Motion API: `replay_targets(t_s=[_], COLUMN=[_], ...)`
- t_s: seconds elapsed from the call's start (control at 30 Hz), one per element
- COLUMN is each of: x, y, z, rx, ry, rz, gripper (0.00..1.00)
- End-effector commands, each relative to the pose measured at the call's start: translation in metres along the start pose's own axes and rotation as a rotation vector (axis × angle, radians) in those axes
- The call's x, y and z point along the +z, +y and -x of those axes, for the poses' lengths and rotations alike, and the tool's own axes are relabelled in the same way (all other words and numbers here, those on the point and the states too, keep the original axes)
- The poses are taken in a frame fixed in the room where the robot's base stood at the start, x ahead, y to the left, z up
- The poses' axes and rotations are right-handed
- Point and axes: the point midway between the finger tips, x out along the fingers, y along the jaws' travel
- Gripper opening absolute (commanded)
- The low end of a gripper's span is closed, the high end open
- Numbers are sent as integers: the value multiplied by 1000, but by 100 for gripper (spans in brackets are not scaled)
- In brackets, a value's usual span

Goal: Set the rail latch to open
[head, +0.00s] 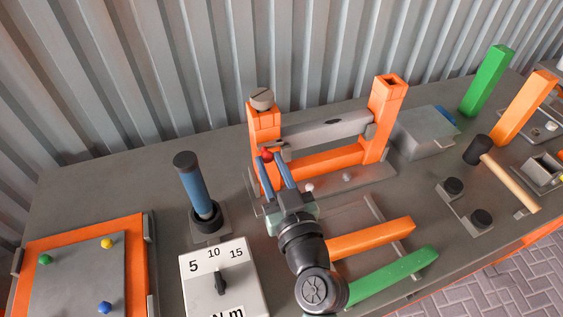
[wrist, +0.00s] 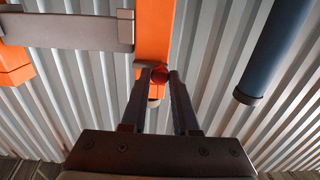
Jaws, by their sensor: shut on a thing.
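The orange frame (head: 389,108) stands on the workbench with a grey rail (head: 325,130) running between its two posts. A small red knob (head: 267,154) sits at the left post, near the rail's left end. It also shows in the wrist view (wrist: 159,74), in front of the orange post (wrist: 154,30). My gripper (head: 270,166) is at this post with its blue fingers shut on the red knob. In the wrist view the fingertips (wrist: 159,78) lie on either side of the knob. The latch's exact position is hard to make out behind my fingers.
A blue-handled tool (head: 194,182) stands upright left of the frame, and a torque dial box (head: 218,280) is in front of it. Orange (head: 370,238) and green (head: 392,274) beams lie right of my arm. A grey box (head: 425,132) stands right of the frame. A corrugated wall is behind.

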Motion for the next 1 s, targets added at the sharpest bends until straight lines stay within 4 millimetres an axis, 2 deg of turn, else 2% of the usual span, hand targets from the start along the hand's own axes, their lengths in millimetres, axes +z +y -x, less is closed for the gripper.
replay_targets(t_s=[0.03,0.1,0.37,0.4,0.53,0.57,0.87,1.0], x=[1,1,0,0,0,0,0,3], y=[-9,-14,-17,-17,-17,-16,-14,-14], z=[0,0,0,0,0,0,2,13], rx=[-6,-5,-8,-9,-8,-8,-3,-2], ry=[-1,0,0,0,0,0,1,0], rz=[-1,0,-3,-3,-3,-2,-1,-1], gripper=[0,0,0,32,55,58,58,58])
